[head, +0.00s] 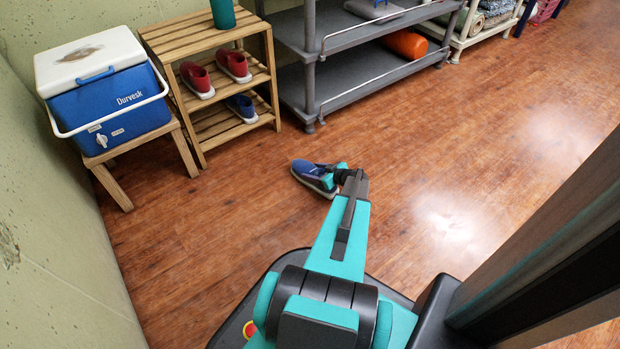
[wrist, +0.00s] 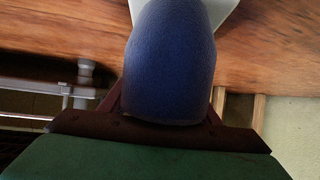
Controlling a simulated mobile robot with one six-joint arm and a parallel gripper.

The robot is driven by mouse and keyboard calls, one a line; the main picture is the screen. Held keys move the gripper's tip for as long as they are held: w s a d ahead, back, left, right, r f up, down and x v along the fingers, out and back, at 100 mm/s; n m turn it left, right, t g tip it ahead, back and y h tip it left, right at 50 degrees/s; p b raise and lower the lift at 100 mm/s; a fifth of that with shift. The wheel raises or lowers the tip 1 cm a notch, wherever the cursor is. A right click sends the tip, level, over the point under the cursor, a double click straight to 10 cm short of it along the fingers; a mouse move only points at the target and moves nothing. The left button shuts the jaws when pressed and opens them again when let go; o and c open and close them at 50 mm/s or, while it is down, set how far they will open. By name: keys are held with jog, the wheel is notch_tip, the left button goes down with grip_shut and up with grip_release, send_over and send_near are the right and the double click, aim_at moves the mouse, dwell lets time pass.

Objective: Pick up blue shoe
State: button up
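A blue shoe (head: 310,173) with a pale sole is low over or on the wooden floor, in the middle of the head view. My gripper (head: 332,177) is at its right end and partly hides it. In the wrist view the shoe's rounded blue end (wrist: 170,62) fills the middle, with white sole at the top. The dark fingers of my gripper (wrist: 165,100) lie close against both sides of it and look shut on it. I cannot tell whether the shoe touches the floor.
A wooden rack (head: 223,132) holds red shoes (head: 234,66), another blue shoe (head: 242,107) and a teal bottle (head: 222,13). A blue cooler (head: 108,100) sits on a wooden stand at left. A grey shelf (head: 345,85) stands behind. The floor at right is clear.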

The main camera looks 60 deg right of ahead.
jog(key=shift+c, duration=1.3)
jog(key=shift+r, duration=0.1)
jog(key=shift+r+p, duration=0.65)
jog(key=shift+r, duration=0.05)
jog(key=r, duration=0.1)
jog(key=p, duration=0.1)
jog(key=r+p, duration=0.1)
jog(key=shift+s+a+r, duration=0.2)
jog(key=shift+s+r, duration=0.05)
jog(key=shift+r, duration=0.05)
jog(key=s+a+p, duration=0.5)
jog(key=s+a, duration=0.3)
jog(key=s, duration=0.5)
jog(key=shift+r, duration=0.4)
jog(key=shift+s+a, duration=0.1)
